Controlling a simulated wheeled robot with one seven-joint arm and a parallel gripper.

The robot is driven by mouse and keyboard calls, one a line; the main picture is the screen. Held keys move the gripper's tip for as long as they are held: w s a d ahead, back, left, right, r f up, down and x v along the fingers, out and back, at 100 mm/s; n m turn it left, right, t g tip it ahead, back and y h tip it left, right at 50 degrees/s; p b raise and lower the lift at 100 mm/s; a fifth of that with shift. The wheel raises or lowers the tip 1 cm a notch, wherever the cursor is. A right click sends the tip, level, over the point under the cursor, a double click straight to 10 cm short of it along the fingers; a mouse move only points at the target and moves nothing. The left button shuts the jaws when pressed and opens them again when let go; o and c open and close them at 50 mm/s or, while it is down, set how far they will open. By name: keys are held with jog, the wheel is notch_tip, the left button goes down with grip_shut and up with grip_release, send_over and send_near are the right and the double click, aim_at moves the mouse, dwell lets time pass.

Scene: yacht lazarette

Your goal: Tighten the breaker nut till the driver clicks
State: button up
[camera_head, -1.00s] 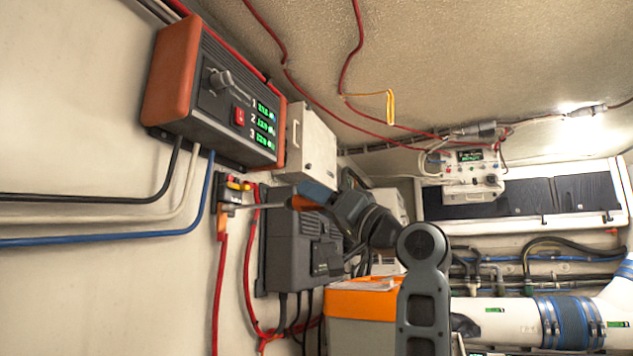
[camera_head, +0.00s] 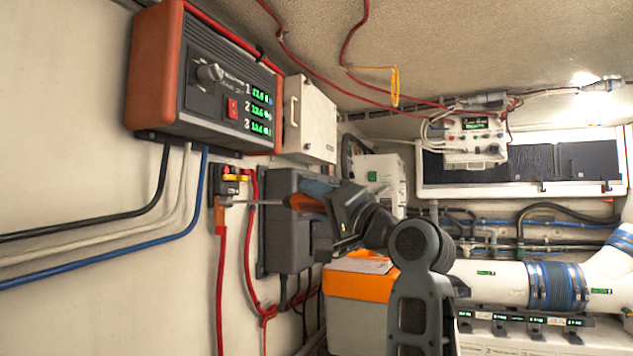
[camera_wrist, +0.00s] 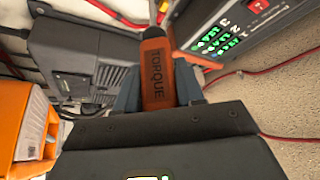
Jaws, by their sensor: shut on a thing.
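My gripper (camera_head: 322,198) is shut on the orange torque driver (camera_head: 304,203). In the wrist view the driver's handle (camera_wrist: 157,75) sits between the two fingers (camera_wrist: 160,92) and bears the word TORQUE. Its thin grey shaft points left in the head view, toward the small breaker (camera_head: 230,186) on the wall below the orange-ended panel. The shaft's tip is at or very near the breaker's lower front. The nut itself is too small to make out, so I cannot tell whether the tip is seated on it.
The orange-ended display panel (camera_head: 200,85) hangs above the breaker. A dark grey box (camera_head: 290,225) is on the wall behind the driver. Red cables (camera_head: 221,285) run down from the breaker. An orange-topped case (camera_head: 362,285) stands below my arm.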

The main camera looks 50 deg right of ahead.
jog(key=shift+a+r+m+p, duration=0.1)
jog(key=shift+r+m+p, duration=0.1)
jog(key=shift+m+p, duration=0.55)
jog(key=shift+f+n+b, duration=0.25)
jog(key=shift+b, duration=0.05)
jog(key=shift+s+g+h, duration=0.1)
jog(key=shift+g+h, duration=0.2)
jog(key=shift+s+d, duration=0.3)
jog(key=shift+s, duration=0.25)
jog(key=shift+s+d+p, duration=0.2)
jog(key=shift+s+d, duration=0.1)
jog(key=shift+s, duration=0.5)
jog(key=shift+s+d+p, duration=0.2)
jog(key=shift+s+d, duration=0.05)
jog(key=shift+s, duration=0.5)
jog(key=shift+s+d+p, duration=0.2)
jog(key=shift+s+d, duration=0.1)
jog(key=shift+s, duration=0.5)
